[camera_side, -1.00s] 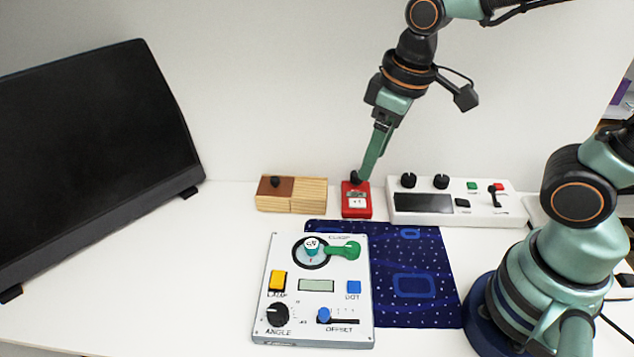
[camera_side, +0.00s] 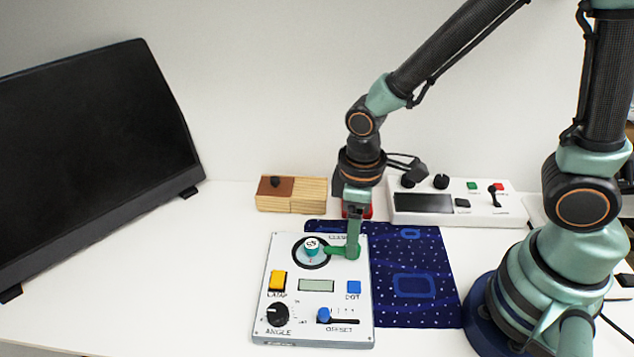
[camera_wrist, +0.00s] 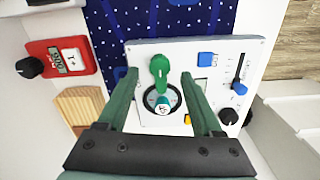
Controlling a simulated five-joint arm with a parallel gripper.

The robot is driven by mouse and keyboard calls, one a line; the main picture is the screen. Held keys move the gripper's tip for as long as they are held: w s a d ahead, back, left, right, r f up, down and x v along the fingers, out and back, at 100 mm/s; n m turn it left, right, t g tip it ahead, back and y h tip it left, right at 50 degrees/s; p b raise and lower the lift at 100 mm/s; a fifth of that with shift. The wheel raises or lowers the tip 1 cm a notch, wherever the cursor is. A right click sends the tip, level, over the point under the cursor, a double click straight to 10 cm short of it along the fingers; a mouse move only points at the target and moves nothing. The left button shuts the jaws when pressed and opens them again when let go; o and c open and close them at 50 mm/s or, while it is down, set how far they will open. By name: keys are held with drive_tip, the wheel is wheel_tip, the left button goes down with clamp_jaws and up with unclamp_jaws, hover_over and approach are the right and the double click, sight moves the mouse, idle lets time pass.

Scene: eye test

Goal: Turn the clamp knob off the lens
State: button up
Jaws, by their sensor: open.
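The white panel (camera_side: 270,325) lies on the table. Its round dark-rimmed lens (camera_side: 296,254) is near the top, with a teal knob with a white marked top (camera_side: 311,246) over it. The green clamp knob (camera_side: 335,250) is right of the lens, its arm reaching to the lens edge. In the wrist view the clamp knob (camera_wrist: 160,70) points at the lens ring (camera_wrist: 147,100). My gripper (camera_side: 352,252) is down at the clamp knob, hiding part of it. In the wrist view my gripper (camera_wrist: 156,77) is open, one finger on each side of the knob, with gaps visible.
The panel has a yellow switch (camera_side: 278,280), a blue button (camera_side: 354,287), a black dial (camera_side: 277,314) and a blue slider (camera_side: 323,314). Behind stand a wooden box (camera_side: 308,195), a red box (camera_wrist: 72,58) and a white console (camera_side: 450,216). A dark monitor (camera_side: 95,150) is left.

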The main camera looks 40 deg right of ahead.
sight(342, 250)
drive_tip(key=shift+f, duration=1.6)
clamp_jaws()
